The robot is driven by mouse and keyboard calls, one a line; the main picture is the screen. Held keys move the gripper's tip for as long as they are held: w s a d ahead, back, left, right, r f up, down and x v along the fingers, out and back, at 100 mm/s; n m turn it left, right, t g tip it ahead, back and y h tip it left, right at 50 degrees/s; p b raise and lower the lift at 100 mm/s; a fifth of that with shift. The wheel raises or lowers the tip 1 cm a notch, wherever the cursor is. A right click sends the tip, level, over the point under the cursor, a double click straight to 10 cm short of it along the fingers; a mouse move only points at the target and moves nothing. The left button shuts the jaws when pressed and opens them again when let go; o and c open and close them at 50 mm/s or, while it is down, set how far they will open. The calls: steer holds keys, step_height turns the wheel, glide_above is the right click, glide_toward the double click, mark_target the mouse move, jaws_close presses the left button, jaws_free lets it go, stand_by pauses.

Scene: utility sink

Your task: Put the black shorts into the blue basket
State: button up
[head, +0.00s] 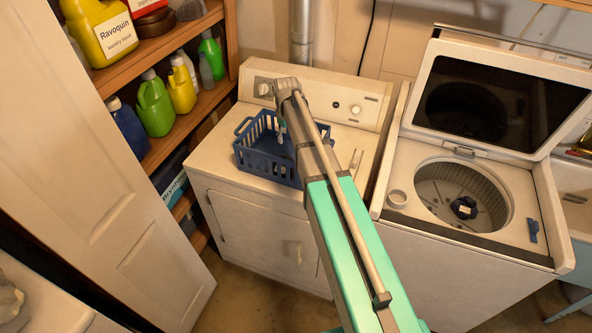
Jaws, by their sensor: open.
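The blue basket (268,166) is a slatted plastic basket on top of the closed white dryer. My arm reaches over its right side and hides part of it. My gripper (281,134) points down over the basket, small and partly hidden by my own arm; it is open, and I see nothing held in it. I cannot make out the black shorts for sure. The inside of the basket is dark and partly covered, so I cannot tell what lies in it.
Shelves with bottles (155,105) and a white door (110,190) are on the left. A grey cloth (10,302) lies lower left.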

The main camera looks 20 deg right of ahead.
steer(key=s+a+m, duration=0.1)
steer(key=s+m, duration=0.4)
steer(key=s, duration=1.9)
steer(key=shift+s+a, duration=0.4)
steer(key=shift+f, duration=0.1)
